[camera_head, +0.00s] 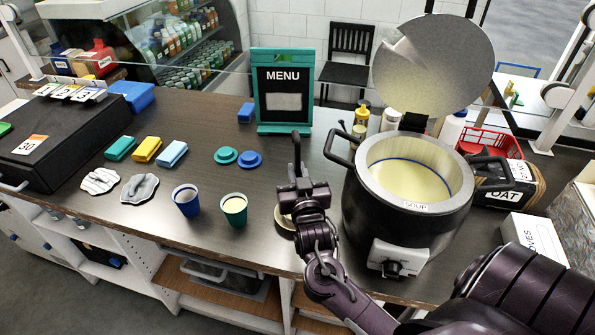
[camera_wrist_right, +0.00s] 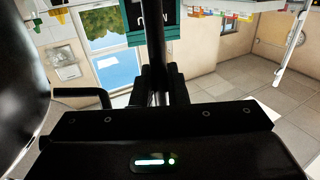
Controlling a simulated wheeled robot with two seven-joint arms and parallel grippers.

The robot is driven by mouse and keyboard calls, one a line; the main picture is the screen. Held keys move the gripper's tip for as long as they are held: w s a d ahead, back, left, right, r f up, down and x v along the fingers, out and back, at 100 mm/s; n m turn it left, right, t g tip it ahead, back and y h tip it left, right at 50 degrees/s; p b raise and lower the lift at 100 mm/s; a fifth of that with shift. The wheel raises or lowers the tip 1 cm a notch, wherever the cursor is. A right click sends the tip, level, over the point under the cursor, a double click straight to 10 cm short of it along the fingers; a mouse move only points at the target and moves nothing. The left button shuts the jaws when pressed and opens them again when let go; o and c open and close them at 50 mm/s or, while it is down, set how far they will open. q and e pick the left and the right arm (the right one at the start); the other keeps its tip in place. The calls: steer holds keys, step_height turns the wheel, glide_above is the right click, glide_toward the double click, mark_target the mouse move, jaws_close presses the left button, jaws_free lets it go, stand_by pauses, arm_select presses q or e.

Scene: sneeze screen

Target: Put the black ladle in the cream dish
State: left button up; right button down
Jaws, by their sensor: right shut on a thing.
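My right gripper (camera_head: 301,190) is over the counter, left of the soup pot, and is shut on the black ladle (camera_head: 296,150). The ladle's dark shaft rises above the jaws in the head view. In the wrist view the shaft (camera_wrist_right: 156,40) runs up between the fingers. The ladle's bowl is not clearly visible. The cream dish (camera_head: 283,224) lies on the counter below and behind the gripper; only part of its rim shows. Whether the ladle touches the dish cannot be told. My left gripper is not in view.
The black soup pot (camera_head: 396,222) with its raised lid (camera_head: 432,62) stands close on the right. A green cup (camera_head: 234,209) and a blue cup (camera_head: 187,200) stand to the left. A menu stand (camera_head: 284,92) is behind. The glass screen's edge crosses the back.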

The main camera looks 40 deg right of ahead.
steer(key=c, duration=1.3)
jaws_free()
steer(key=shift+c, duration=0.2)
steer(key=shift+s+f, duration=0.1)
steer(key=shift+s+a+f+b, duration=0.1)
steer(key=shift+s+a+b, duration=0.1)
steer(key=shift+s+b, duration=0.15)
steer(key=b+v, duration=0.2)
steer(key=v, duration=0.4)
steer(key=shift+s+a+r, duration=0.2)
steer(key=shift+s, duration=0.2)
